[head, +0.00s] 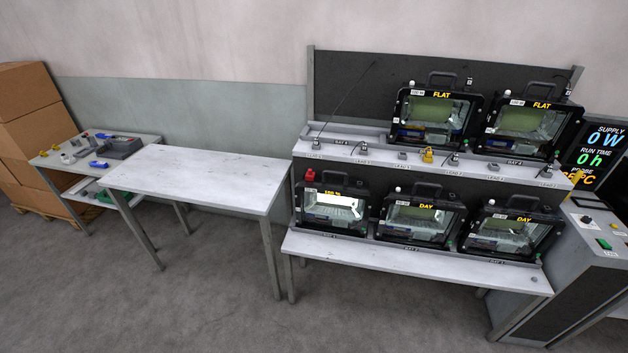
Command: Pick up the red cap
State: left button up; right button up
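A small red cap (310,175) shows in the head view at the top left corner of the lower-left floodlight housing (334,204). That housing's lamp is bright, and its label looks like "100 %". Whether the cap is fixed to the housing or rests on it is too small to tell. Neither of my grippers is in view.
Two more housings marked DAY (425,207) stand to its right, and two marked FLAT (441,94) stand on the upper shelf. A yellow part (428,155) sits on the shelf ledge. A bare white table (200,178) is left; grey floor lies clear in front.

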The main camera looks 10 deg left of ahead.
aim_at(309, 175)
jog(key=i, duration=0.95)
